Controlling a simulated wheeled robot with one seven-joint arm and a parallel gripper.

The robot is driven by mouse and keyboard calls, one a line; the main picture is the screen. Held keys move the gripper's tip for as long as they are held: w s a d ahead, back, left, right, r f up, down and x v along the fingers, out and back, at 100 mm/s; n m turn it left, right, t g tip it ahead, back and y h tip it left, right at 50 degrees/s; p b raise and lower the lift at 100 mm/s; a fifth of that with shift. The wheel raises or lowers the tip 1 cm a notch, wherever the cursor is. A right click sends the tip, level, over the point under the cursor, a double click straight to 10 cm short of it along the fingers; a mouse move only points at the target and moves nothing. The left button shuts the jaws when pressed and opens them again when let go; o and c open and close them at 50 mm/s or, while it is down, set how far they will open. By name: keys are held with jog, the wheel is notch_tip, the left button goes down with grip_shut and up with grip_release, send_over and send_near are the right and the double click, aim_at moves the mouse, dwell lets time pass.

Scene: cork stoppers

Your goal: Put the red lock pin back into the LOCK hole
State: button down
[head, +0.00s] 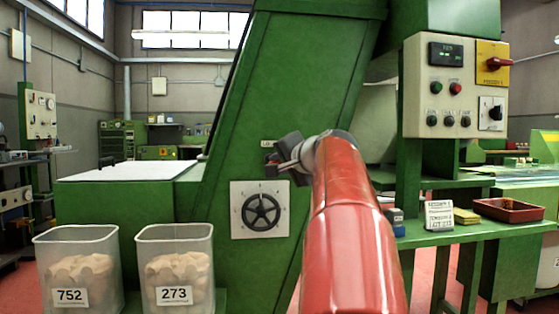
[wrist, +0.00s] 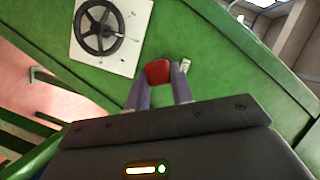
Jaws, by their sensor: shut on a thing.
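The red lock pin (wrist: 157,72) shows in the wrist view as a red head between my two fingertips. My gripper (wrist: 158,82) is shut on it, close to the green machine face. In the head view my gripper (head: 279,163) is at the machine's sloped green housing, just below a small pale label (head: 267,143). The label also shows in the wrist view (wrist: 185,66), right beside the right fingertip. Its text is too small to read. The hole and the pin's shaft are hidden, so I cannot tell whether the pin is in the hole.
A black handwheel (head: 262,210) on a white plate is just below my gripper. Two clear bins of corks, marked 752 (head: 74,270) and 273 (head: 177,265), stand at the lower left. A control box (head: 455,85) and a green bench (head: 450,236) are at the right.

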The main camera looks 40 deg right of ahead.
jog(key=shift+w+d+p, duration=0.5)
jog(key=shift+w, duration=0.3)
jog(key=shift+w+d+p, duration=0.45)
jog(key=shift+w+p, duration=0.05)
jog(key=shift+w, duration=0.25)
jog(key=shift+w+d+p, duration=0.5)
jog(key=shift+w, duration=0.3)
jog(key=shift+w+d+p, duration=0.5)
jog(key=shift+w, duration=0.25)
jog(key=shift+w+d+p, duration=0.45)
jog(key=shift+w, duration=0.25)
dwell(1.1)
jog(key=c, duration=1.1)
grip_release()
jog(key=shift+s, duration=0.15)
jog(key=b+v, duration=0.2)
jog(key=v, duration=0.5)
jog(key=shift+s+a+r, duration=0.1)
jog(key=shift+s, duration=0.2)
